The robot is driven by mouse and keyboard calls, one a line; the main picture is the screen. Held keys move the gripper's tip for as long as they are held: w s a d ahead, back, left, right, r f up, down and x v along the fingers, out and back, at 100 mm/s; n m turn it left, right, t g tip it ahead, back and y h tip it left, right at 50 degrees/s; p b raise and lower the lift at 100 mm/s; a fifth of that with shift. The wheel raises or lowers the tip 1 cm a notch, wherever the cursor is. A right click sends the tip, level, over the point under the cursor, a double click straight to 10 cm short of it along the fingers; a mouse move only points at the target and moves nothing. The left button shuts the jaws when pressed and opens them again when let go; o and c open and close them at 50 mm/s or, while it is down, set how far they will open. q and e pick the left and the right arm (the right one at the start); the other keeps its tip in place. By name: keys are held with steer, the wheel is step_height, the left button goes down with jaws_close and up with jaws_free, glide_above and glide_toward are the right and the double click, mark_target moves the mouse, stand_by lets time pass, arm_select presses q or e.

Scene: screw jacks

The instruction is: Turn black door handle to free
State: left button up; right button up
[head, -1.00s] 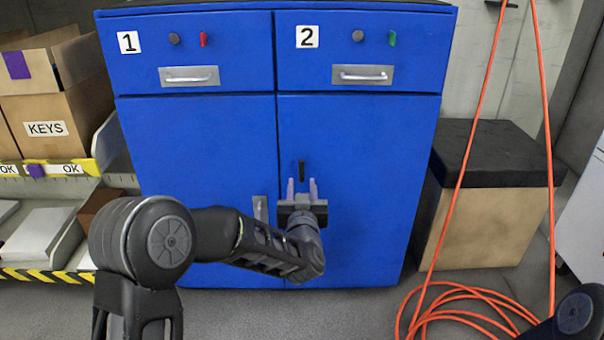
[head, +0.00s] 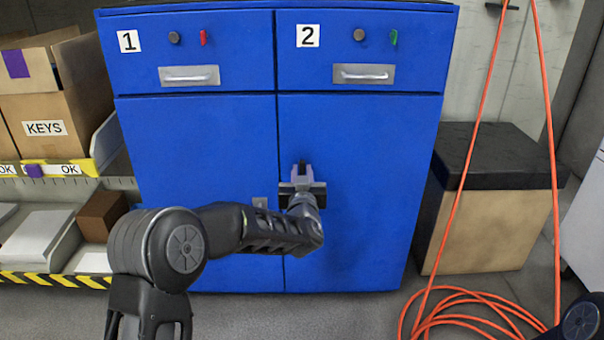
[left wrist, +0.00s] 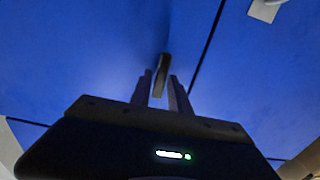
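The black door handle (head: 302,163) is a small upright bar on the right blue door, just right of the seam between the doors. My left gripper (head: 302,175) is right in front of it and hides its lower part. In the left wrist view, the handle (left wrist: 162,72) stands between the two fingertips of my left gripper (left wrist: 161,85). The fingers are apart, one on each side, with narrow gaps to the handle; I see no clear grip. My right gripper is out of view.
The blue cabinet (head: 360,230) has drawers marked 1 and 2 above the doors. A shelf with a KEYS box (head: 45,125) is at left. A black-topped box (head: 500,220) and a coiled orange cable (head: 460,300) are at right.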

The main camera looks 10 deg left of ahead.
arm_select(q)
jaws_close()
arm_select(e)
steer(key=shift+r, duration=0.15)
